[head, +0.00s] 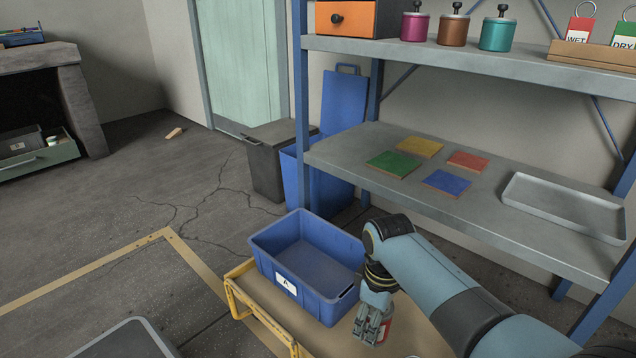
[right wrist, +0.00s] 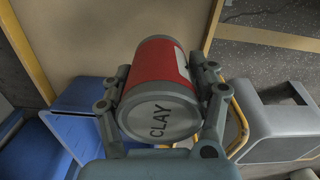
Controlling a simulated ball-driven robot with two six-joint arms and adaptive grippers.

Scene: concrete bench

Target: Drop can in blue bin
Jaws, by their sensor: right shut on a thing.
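A red can (right wrist: 158,62) with a grey end marked "CLAY" fills the middle of the right wrist view. My right gripper (head: 372,325) is shut on it, with a finger on each side. In the head view only a bit of the red can (head: 385,329) shows beside the fingers. The gripper is just right of a blue open crate (head: 265,264) labelled "A", near its front right corner. A tall blue bin (head: 291,178) with its lid (head: 344,98) raised stands farther back, beside the shelf. My left gripper is not in view.
The crate stands on a yellow-framed cart (head: 242,297). A dark grey bin (head: 266,165) stands left of the tall blue bin. A shelf unit (head: 400,200) at right bears coloured tiles (head: 447,181) and a grey tray (head: 565,208). The floor at left is mostly clear.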

